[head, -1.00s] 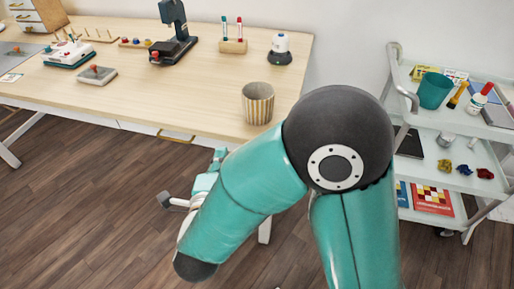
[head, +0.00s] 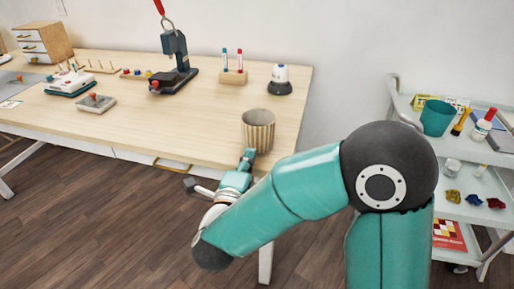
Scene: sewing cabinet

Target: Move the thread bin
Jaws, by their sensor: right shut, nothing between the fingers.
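A striped tan and cream round bin (head: 258,132) stands upright near the front right edge of the table; I take it as the thread bin, though its inside is mostly hidden. My right gripper (head: 249,157) is at the table's front edge, just below and in front of the bin in the picture. It is shut and empty; its tips overlap the bin's lower left side in the view, and I cannot tell if they touch. My left gripper is out of view.
The wooden table (head: 200,110) is clear left of the bin. A white-topped jar (head: 280,77) and a tool rack (head: 233,77) stand behind it. A dark press (head: 174,65) is further left. A white cart (head: 408,108) at right carries a teal cup (head: 436,118).

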